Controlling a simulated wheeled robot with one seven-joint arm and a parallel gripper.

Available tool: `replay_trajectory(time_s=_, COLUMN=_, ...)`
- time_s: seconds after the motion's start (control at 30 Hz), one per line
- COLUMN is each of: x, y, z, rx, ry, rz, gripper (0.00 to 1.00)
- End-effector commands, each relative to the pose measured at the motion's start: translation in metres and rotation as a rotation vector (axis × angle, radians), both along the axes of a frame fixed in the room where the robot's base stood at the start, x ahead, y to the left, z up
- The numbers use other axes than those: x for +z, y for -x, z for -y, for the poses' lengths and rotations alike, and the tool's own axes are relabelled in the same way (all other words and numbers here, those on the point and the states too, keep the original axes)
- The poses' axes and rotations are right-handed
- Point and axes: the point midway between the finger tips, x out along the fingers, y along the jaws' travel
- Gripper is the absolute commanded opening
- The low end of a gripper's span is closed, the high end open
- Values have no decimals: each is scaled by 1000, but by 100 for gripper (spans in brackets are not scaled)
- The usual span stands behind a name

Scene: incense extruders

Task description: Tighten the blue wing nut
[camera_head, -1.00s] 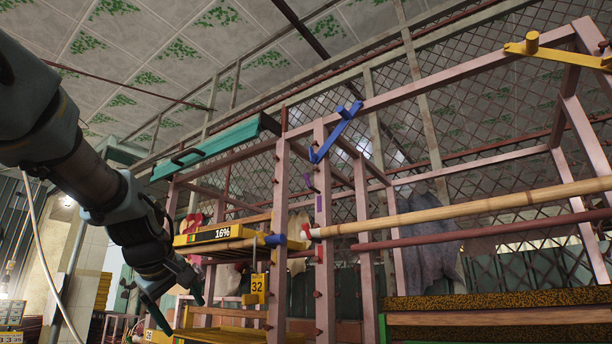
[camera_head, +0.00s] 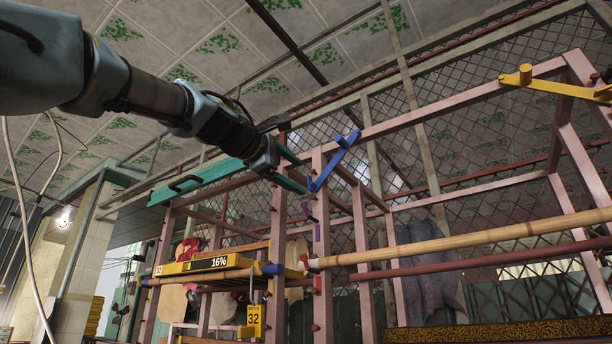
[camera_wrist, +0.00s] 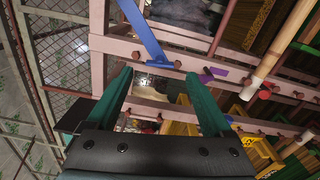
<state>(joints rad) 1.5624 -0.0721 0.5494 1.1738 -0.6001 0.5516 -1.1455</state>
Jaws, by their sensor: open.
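A blue winged piece (camera_head: 332,163), which I take for the blue wing nut, sits at the upper part of the pink rack, with a long slanted arm and a short prong at its top. In the wrist view the blue piece (camera_wrist: 142,32) slants in from the top, its lower end just beyond my fingertips. My gripper (camera_head: 304,177) is at the left of its lower end in the head view. In the wrist view my gripper (camera_wrist: 158,77) is open, with nothing between its green fingers. I cannot tell whether they touch the piece.
The pink rack (camera_head: 450,105) fills the middle and right. A yellow winged piece (camera_head: 560,86) is at its far right. A teal bar (camera_head: 205,178) lies behind my gripper.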

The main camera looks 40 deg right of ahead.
Motion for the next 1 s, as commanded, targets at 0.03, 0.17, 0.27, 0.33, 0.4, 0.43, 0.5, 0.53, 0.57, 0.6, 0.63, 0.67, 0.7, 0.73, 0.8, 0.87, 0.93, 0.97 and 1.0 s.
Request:
replay_trajectory(time_s=0.03, x=3, y=-3, z=11, rx=0, ry=-4, rz=-1, gripper=85)
replay_trajectory(time_s=0.17, x=2, y=-8, z=29, rx=2, ry=-2, rz=0, gripper=85)
replay_trajectory(time_s=0.27, x=1, y=-11, z=39, rx=2, ry=-1, rz=1, gripper=85)
replay_trajectory(time_s=0.33, x=1, y=-12, z=44, rx=2, ry=-1, rz=0, gripper=85)
replay_trajectory(time_s=0.4, x=0, y=-13, z=46, rx=2, ry=-1, rz=1, gripper=85)
replay_trajectory(time_s=0.43, x=0, y=-13, z=47, rx=2, ry=-1, rz=1, gripper=85)
replay_trajectory(time_s=0.5, x=0, y=-13, z=47, rx=2, ry=-1, rz=2, gripper=85)
replay_trajectory(time_s=0.53, x=0, y=-13, z=47, rx=1, ry=-1, rz=2, gripper=85)
replay_trajectory(time_s=0.57, x=0, y=-13, z=47, rx=1, ry=-1, rz=2, gripper=85)
replay_trajectory(time_s=0.6, x=0, y=-13, z=47, rx=1, ry=0, rz=1, gripper=85)
replay_trajectory(time_s=0.63, x=0, y=-13, z=47, rx=1, ry=0, rz=1, gripper=85)
replay_trajectory(time_s=0.67, x=0, y=-13, z=47, rx=1, ry=0, rz=1, gripper=85)
replay_trajectory(time_s=0.7, x=0, y=-13, z=47, rx=1, ry=0, rz=1, gripper=83)
replay_trajectory(time_s=0.73, x=0, y=-13, z=47, rx=1, ry=0, rz=1, gripper=79)
replay_trajectory(time_s=0.8, x=0, y=-13, z=47, rx=1, ry=0, rz=1, gripper=72)
replay_trajectory(time_s=0.87, x=0, y=-13, z=47, rx=1, ry=0, rz=1, gripper=65)
replay_trajectory(time_s=0.93, x=0, y=-13, z=47, rx=1, ry=0, rz=1, gripper=57)
replay_trajectory(time_s=0.97, x=0, y=-13, z=47, rx=1, ry=0, rz=1, gripper=54)
replay_trajectory(time_s=1.0, x=0, y=-13, z=47, rx=1, ry=-1, rz=1, gripper=49)
